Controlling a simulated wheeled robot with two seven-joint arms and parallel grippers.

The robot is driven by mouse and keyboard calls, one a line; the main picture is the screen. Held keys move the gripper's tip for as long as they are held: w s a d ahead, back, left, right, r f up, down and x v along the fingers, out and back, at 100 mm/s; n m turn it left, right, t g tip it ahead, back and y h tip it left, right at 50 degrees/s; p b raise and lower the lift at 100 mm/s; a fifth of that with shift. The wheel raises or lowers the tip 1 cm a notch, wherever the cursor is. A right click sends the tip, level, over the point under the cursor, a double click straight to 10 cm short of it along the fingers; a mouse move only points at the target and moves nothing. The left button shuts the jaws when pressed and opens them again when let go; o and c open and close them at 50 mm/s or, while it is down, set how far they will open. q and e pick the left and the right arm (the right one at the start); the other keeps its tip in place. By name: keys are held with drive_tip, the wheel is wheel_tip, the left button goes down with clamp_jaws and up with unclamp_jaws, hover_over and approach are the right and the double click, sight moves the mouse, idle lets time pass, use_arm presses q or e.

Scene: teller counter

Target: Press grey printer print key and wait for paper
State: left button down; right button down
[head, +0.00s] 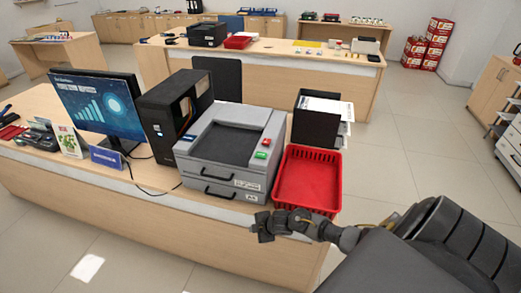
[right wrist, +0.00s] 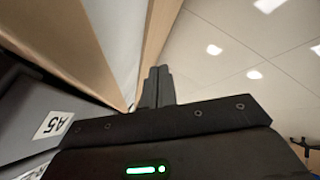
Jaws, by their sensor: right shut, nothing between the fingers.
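The grey printer (head: 210,167) stands on the counter, with a dark recessed top and two labelled front drawers. On its right top edge are a green key (head: 261,155) and a red key (head: 267,142). No paper shows on its top. My right gripper (head: 262,227) is low in front of the counter's front edge, below and in front of the printer's right side, apart from both keys. Its fingers (right wrist: 156,88) are shut and empty in the right wrist view. My left gripper is not in view.
An empty red basket (head: 308,181) sits right of the printer, close to my right arm. A black paper holder (head: 318,122) stands behind it. A black computer tower (head: 176,112) and a monitor (head: 97,102) stand to the left.

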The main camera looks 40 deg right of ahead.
drive_tip(key=w+r+n+t+p, duration=0.1)
drive_tip(key=w+r+n, duration=0.2)
drive_tip(key=r, duration=0.6)
drive_tip(key=w+r+n+p, duration=0.1)
drive_tip(key=w+r+n, duration=0.15)
drive_tip(key=r, duration=0.55)
wheel_tip(320, 180, up, 24)
drive_tip(key=n+p, duration=0.4)
drive_tip(key=n, duration=0.6)
hover_over(263, 156)
drive_tip(key=shift+d+r+t+h, duration=0.1)
drive_tip(key=shift+d+t+h, duration=0.05)
drive_tip(key=shift+t+h, duration=0.15)
drive_tip(key=shift+s+b, duration=0.1)
drive_tip(key=shift+b, duration=0.25)
wheel_tip(263, 156, down, 9)
drive_tip(key=b, duration=0.7)
drive_tip(key=shift+r, duration=0.1)
drive_tip(key=shift+f+b, duration=0.4)
drive_tip(key=shift+b, duration=0.05)
